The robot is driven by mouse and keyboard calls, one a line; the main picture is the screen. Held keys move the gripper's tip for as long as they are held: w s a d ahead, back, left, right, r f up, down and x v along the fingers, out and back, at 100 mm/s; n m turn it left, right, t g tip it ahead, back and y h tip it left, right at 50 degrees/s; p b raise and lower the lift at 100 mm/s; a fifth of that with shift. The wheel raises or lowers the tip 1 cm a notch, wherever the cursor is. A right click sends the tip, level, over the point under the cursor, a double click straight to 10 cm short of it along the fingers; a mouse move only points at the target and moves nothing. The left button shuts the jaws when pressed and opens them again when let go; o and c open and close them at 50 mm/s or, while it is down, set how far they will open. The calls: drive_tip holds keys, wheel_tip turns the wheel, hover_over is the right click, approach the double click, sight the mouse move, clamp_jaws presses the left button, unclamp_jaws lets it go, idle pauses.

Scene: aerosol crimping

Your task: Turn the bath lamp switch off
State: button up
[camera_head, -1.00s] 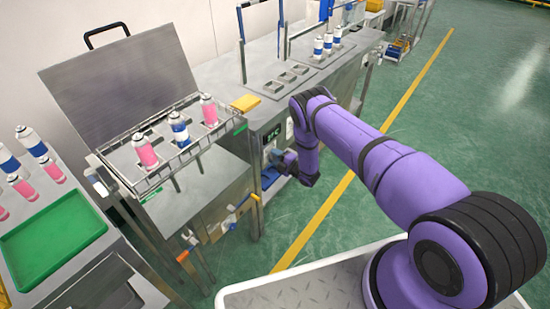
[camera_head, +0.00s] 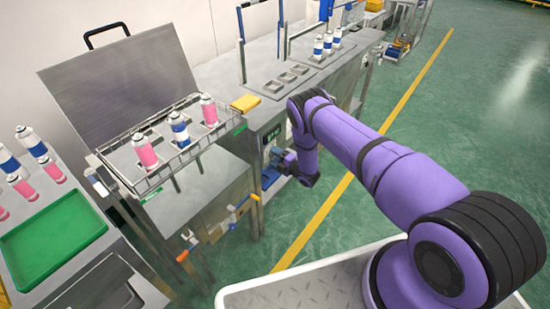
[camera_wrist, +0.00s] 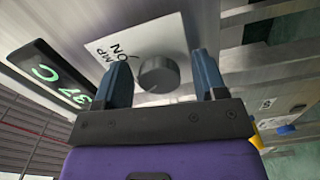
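The lamp switch is a round grey knob (camera_wrist: 158,74) on a steel panel in the wrist view. A white label (camera_wrist: 150,38) behind it shows "MP" and "ON", partly hidden by a finger. My gripper (camera_wrist: 160,56) is open, with one blue finger on each side of the knob and a small gap to each. I cannot tell how deep the fingertips reach over the knob. In the head view my gripper (camera_head: 278,158) is low at the front of the steel bath cabinet (camera_head: 262,118), and the knob is hidden there.
A dark display (camera_wrist: 55,75) with green "37 C" sits left of the knob in the wrist view. The wire rack with cans (camera_head: 165,150) stands left of my arm in the head view. The green floor (camera_head: 400,110) right of the cabinet is clear.

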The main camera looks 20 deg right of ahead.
drive_tip(key=v, duration=1)
drive_tip(key=shift+s+d, duration=0.2)
drive_tip(key=shift+s, duration=0.1)
